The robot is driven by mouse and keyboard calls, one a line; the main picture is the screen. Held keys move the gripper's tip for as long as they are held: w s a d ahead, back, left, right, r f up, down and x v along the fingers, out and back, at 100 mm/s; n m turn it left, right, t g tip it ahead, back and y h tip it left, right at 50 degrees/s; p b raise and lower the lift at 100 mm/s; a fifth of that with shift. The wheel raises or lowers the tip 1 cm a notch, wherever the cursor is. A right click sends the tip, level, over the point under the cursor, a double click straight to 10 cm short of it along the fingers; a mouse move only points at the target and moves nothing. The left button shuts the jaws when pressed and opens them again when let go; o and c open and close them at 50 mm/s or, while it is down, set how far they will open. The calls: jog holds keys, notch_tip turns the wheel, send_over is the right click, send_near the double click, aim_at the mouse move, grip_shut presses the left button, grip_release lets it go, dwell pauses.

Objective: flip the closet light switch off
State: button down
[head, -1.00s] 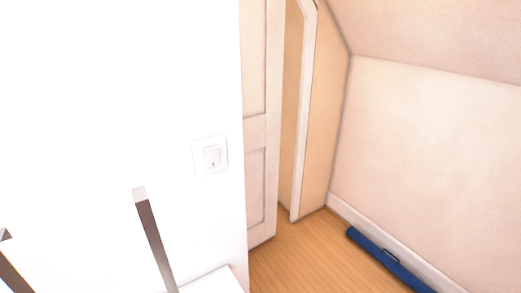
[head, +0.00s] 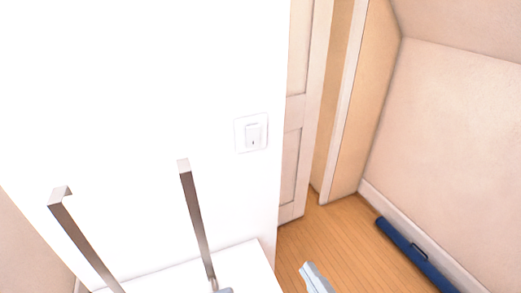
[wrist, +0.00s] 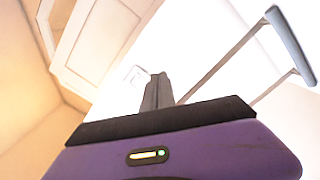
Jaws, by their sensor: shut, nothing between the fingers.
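The light switch (head: 252,133) is a white rocker on a square white plate, on the white wall near its right edge in the head view. A small dark mark shows low on the rocker. In the wrist view the switch (wrist: 136,76) is small, just left of the fingertips. My gripper (wrist: 158,78) shows as dark fingers pressed together, empty, pointing toward the wall with the switch. I cannot tell how far the fingertips are from the switch. In the head view the fingers cannot be made out.
Two metal bars (head: 197,220) stand before the white wall, left of and below the switch. A white ledge (head: 245,270) lies beneath. A panelled door (head: 293,165) is right of the switch. A blue rolled item (head: 415,252) lies along the right wall. Wooden floor (head: 335,230) is open between.

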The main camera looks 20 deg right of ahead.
jog(key=w+r+n+t, duration=0.1)
jog(key=w+r+n, duration=0.6)
jog(key=w+r, duration=0.3)
notch_tip(320, 180, up, 3)
jog(key=shift+w+f+n+t+p, duration=0.15)
jog(key=shift+n+t+p, duration=0.15)
jog(key=shift+t+p, duration=0.15)
jog(key=shift+w, duration=0.1)
jog(key=b, duration=0.6)
send_near(255, 131)
jog(key=w, duration=0.1)
jog(key=w+p, duration=0.1)
jog(key=w, duration=0.1)
jog(key=w+p, duration=0.1)
jog(key=w, duration=0.1)
jog(key=shift+w+r, duration=0.25)
jog(key=shift+r, duration=0.15)
jog(key=shift+w, duration=0.65)
jog(key=shift+p, duration=0.35)
